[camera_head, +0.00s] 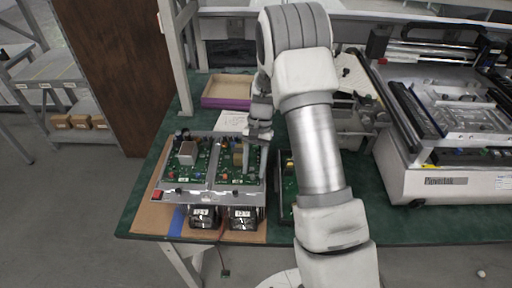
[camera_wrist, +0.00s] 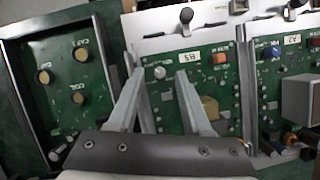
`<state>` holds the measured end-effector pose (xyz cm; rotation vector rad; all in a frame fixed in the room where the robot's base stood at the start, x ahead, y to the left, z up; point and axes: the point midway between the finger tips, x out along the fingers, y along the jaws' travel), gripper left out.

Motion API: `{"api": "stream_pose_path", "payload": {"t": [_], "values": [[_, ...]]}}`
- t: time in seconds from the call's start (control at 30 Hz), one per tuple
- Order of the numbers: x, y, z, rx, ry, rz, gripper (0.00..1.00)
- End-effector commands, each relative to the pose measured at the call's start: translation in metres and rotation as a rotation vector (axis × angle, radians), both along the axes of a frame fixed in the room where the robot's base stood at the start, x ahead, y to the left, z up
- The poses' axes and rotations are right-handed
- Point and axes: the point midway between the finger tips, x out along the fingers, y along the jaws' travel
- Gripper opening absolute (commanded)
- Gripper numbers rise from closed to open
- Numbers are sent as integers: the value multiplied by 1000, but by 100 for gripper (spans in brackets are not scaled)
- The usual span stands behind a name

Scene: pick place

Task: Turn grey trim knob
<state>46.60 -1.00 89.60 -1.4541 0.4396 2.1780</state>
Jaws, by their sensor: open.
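A small pale grey round knob (camera_wrist: 160,73) sits on the green circuit board (camera_wrist: 171,98) marked B3 in the wrist view. My gripper (camera_wrist: 159,71) is open, with one finger on each side of the knob in that picture. I cannot tell whether the fingers touch it or how high they are above the board. In the head view my gripper (camera_head: 259,132) is over the right-hand board of the metal unit (camera_head: 212,187), and the knob is too small or hidden to make out. An orange part (camera_wrist: 220,58) is right of the knob.
A neighbouring board marked A2 carries a blue knob (camera_wrist: 267,53). Another board with tan round parts (camera_wrist: 81,54) is at the left of the wrist view. A black lever knob (camera_wrist: 187,15) is on the metal edge. A purple-edged tray (camera_head: 228,103) stands behind the unit.

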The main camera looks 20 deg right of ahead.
Motion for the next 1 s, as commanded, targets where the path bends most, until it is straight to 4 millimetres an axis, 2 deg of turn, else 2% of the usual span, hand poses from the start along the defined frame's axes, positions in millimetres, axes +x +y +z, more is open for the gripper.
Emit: {"api": "stream_pose_path", "payload": {"t": [0.17, 0.6, 0.8, 1.0], "values": [[11, -7, 29, -2, -6, -1, 49], [44, -29, 126, -1, -4, 0, 49], [52, -35, 149, -1, -2, -1, 49], [54, -36, 156, 0, 0, -1, 49]]}}
